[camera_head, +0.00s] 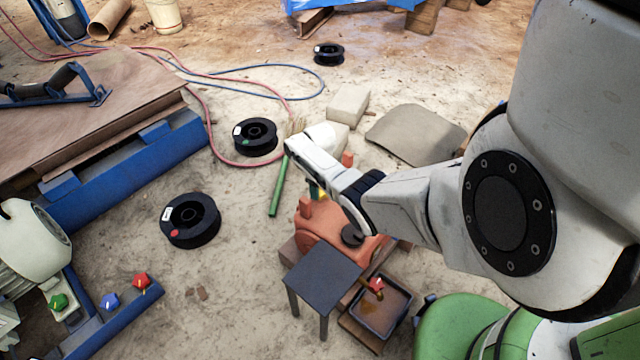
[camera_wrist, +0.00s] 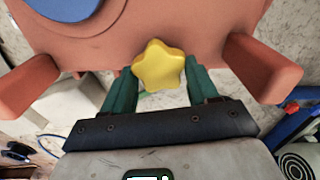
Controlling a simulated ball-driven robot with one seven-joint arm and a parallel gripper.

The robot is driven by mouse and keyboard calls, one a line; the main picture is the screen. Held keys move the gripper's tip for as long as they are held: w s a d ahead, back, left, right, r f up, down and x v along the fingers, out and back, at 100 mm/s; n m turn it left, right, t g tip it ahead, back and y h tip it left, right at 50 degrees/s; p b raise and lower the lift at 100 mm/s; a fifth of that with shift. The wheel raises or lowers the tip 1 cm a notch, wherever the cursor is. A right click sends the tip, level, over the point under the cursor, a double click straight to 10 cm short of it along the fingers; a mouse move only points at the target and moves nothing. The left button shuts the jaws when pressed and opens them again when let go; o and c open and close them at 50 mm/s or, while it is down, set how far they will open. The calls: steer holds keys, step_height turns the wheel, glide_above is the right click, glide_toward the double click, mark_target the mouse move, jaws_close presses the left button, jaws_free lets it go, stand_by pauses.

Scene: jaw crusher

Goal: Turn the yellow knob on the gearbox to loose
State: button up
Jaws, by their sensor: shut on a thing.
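The gearbox is an orange housing (camera_head: 325,222) low in the middle of the head view, partly hidden by my arm. It fills the top of the wrist view (camera_wrist: 190,25), with a blue round part at its upper left. The yellow star-shaped knob (camera_wrist: 158,66) is on the gearbox face. My gripper (camera_wrist: 163,72) has its green fingers on either side of the knob and is shut on it. In the head view my gripper (camera_head: 318,189) is at the gearbox's back left, where a small bit of yellow shows.
A dark small table (camera_head: 322,270) and a tray (camera_head: 382,318) with a red-handled tap stand in front of the gearbox. Black spools (camera_head: 191,220) and a green rod (camera_head: 278,185) lie on the sandy floor to the left. A blue frame (camera_head: 130,170) is farther left.

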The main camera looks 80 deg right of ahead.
steer(key=n, duration=0.5)
steer(key=shift+w+a+r+n+p, duration=0.1)
steer(key=shift+n+p, duration=0.2)
steer(key=shift+p, duration=0.1)
steer(key=n, duration=0.4)
steer(key=shift+n, duration=0.3)
steer(key=o, duration=1.1)
steer(key=shift+a, duration=0.1)
steer(key=shift+c, duration=0.2)
step_height(320, 180, up, 11)
steer(key=p, duration=0.6)
